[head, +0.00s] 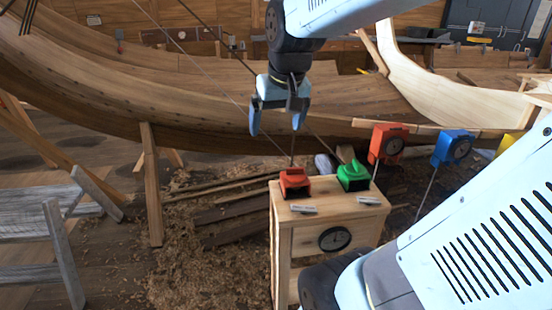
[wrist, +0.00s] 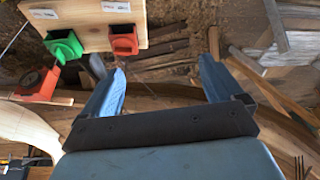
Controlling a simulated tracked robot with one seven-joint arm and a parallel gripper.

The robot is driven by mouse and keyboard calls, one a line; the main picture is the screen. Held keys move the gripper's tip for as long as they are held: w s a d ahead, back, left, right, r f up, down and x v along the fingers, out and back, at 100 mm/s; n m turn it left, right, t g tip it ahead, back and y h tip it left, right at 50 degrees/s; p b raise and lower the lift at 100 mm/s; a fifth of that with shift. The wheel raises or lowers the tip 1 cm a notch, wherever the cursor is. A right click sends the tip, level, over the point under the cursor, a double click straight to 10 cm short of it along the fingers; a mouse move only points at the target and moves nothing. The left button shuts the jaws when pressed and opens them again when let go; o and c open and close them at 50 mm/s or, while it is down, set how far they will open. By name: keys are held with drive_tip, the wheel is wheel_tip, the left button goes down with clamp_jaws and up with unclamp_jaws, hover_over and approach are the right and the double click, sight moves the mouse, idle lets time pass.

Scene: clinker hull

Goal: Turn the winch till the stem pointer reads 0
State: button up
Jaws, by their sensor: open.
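A wooden box (head: 292,237) stands on the floor with a red knob-like block (head: 295,183) and a green one (head: 353,176) on top, each behind a small label too small to read. A round black dial (head: 334,239) is on its front. A red dial box (head: 388,144) and a blue dial box (head: 453,148) stand on rods behind to the right. I cannot tell which is the winch or stem dial, nor read the pointers. My gripper (head: 276,130) is open and empty above the red block, apart from it. The wrist view shows the red block (wrist: 123,40) and green block (wrist: 65,46) beyond the fingers.
The wooden hull (head: 100,80) spans the back, propped by a post (head: 152,185). Thin lines run down past my gripper. Planks and shavings (head: 190,260) cover the floor left of the box. A grey trestle (head: 60,220) is at far left. A yellow box (head: 505,144) is partly hidden by my arm.

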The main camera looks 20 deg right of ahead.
drive_tip(key=w+d+f+m+g, duration=0.15)
drive_tip(key=w+d+f, duration=0.25)
drive_tip(key=w+d, duration=0.45)
drive_tip(key=m+g, duration=0.1)
drive_tip(key=g, duration=0.2)
hover_over(296, 168)
wheel_tip(296, 168, down, 10)
drive_tip(key=shift+t, duration=0.25)
wheel_tip(296, 168, down, 13)
drive_tip(key=shift+a+r, duration=0.1)
drive_tip(key=shift+s, duration=0.1)
drive_tip(key=shift+m, duration=0.35)
drive_tip(key=c, duration=1)
